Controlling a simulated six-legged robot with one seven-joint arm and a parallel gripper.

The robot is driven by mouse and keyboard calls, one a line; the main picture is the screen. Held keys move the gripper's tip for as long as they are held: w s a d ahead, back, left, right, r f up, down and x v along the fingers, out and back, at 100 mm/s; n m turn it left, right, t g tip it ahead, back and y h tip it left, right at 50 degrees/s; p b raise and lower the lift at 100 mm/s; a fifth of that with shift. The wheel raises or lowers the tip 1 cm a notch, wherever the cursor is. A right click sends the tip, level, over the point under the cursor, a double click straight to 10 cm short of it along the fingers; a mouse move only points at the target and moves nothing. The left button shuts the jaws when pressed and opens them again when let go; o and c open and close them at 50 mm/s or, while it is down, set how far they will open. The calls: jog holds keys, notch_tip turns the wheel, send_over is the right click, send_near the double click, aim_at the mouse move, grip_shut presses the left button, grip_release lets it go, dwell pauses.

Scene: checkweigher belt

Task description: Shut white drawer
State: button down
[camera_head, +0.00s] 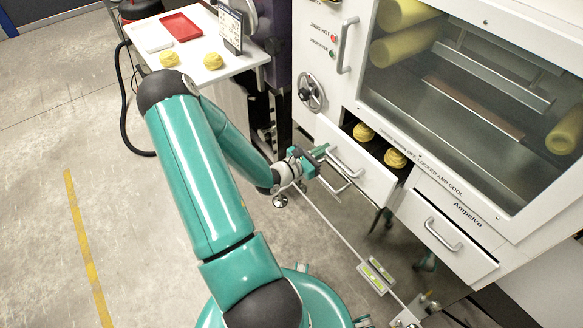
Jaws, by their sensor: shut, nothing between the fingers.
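The white drawer (368,178) stands pulled out from the white machine, under its glass window. A metal handle (346,163) is on its front. Two yellow coiled pieces (395,158) lie inside the open drawer. My gripper (322,156) is shut and empty, close to the left part of the drawer front and the left end of the handle. From this view I cannot tell whether it touches the front. My teal arm comes in from the bottom and hides the floor left of the drawer.
A handwheel (311,92) is on the machine at the left. A white table (205,58) at the upper left bears a red tray (181,27) and yellow coils (213,61).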

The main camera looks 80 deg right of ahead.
jog(key=x, duration=0.8)
jog(key=shift+s, duration=0.15)
jog(key=shift+s+d+r, duration=0.1)
jog(key=shift+d, duration=0.05)
jog(key=shift+s+d, duration=0.1)
jog(key=shift+s, duration=0.05)
